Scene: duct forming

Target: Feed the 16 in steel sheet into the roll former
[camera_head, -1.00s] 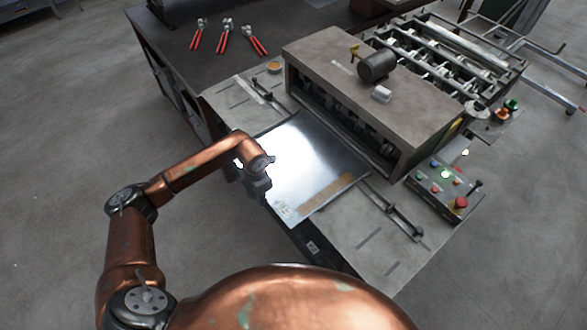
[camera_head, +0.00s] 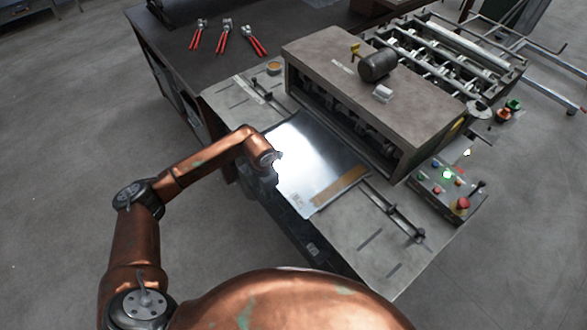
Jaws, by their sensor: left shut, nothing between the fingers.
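The steel sheet (camera_head: 318,160) lies flat on the feed table of the roll former (camera_head: 372,85), its far edge at or near the machine's entry opening. I cannot tell whether that edge is between the rolls. The sheet is shiny, with a tan strip along its right side. My left gripper (camera_head: 268,182) is at the sheet's near left edge, shut with nothing in it. Its fingertips are mostly hidden below the wrist, and I cannot tell whether they touch the sheet. My right gripper is out of view.
The feed table (camera_head: 385,245) has guide bars (camera_head: 405,218) on both sides of the sheet. A control box (camera_head: 445,190) with coloured buttons stands at the right. A dark bench (camera_head: 270,15) behind holds several red-handled snips (camera_head: 224,36). Grey floor is clear at the left.

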